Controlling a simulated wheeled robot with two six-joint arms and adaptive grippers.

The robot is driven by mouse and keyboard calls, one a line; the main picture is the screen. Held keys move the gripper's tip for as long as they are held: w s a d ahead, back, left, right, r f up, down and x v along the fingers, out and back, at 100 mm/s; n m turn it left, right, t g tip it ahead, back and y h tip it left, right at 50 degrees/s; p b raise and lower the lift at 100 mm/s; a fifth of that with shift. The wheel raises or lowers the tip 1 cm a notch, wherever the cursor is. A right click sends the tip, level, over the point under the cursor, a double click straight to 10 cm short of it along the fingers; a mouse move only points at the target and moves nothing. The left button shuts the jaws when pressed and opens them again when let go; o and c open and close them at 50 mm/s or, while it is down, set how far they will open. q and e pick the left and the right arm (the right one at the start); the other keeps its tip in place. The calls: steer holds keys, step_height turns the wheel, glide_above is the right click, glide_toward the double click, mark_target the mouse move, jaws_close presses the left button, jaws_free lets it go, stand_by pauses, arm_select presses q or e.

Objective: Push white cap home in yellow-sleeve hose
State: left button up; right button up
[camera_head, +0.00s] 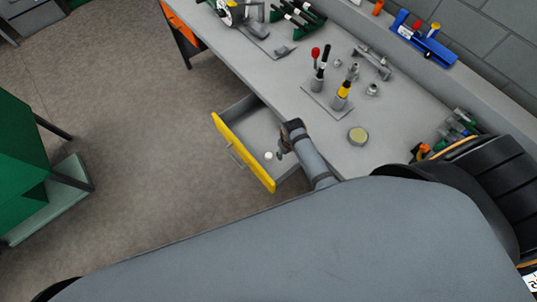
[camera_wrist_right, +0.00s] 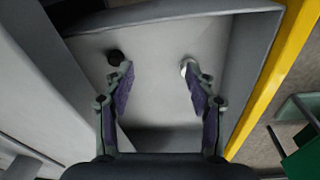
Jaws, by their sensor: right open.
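The white cap (camera_head: 268,155) lies on the floor of the open drawer. In the right wrist view the white cap (camera_wrist_right: 186,66) shows beside the tip of the right-hand finger, partly hidden by it. My right gripper (camera_wrist_right: 159,75) is open and empty, pointing down into the drawer. In the head view the right gripper (camera_head: 281,153) shows small, just right of the cap. The yellow-sleeve hose (camera_head: 344,89) stands upright in a grey holder on the bench; I cannot make out its upper end clearly. My left gripper is not in view.
The drawer (camera_head: 243,153) has a yellow front and grey walls close around my gripper. A dark cap (camera_wrist_right: 115,57) lies by the other fingertip.

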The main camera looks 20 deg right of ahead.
steer(key=w+a+r+n+g+p, duration=0.1)
steer(key=w+a+n+p, duration=0.1)
steer(key=w+a, duration=0.45)
steer(key=b, duration=0.6)
glide_above(269, 155)
steer(key=shift+y, duration=0.3)
steer(key=f, duration=0.3)
steer(key=a+f, duration=0.1)
steer(key=f, duration=0.1)
steer(key=shift+w+f, duration=0.1)
steer(key=shift+f, duration=0.2)
steer(key=shift+d, duration=0.1)
steer(key=f+b, duration=0.1)
steer(key=b, duration=0.1)
steer(key=f+b, duration=0.4)
steer(key=shift+d+f, duration=0.1)
steer(key=shift+d, duration=0.25)
steer(key=shift+b, duration=0.3)
steer(key=shift+r, duration=0.2)
steer(key=c, duration=0.8)
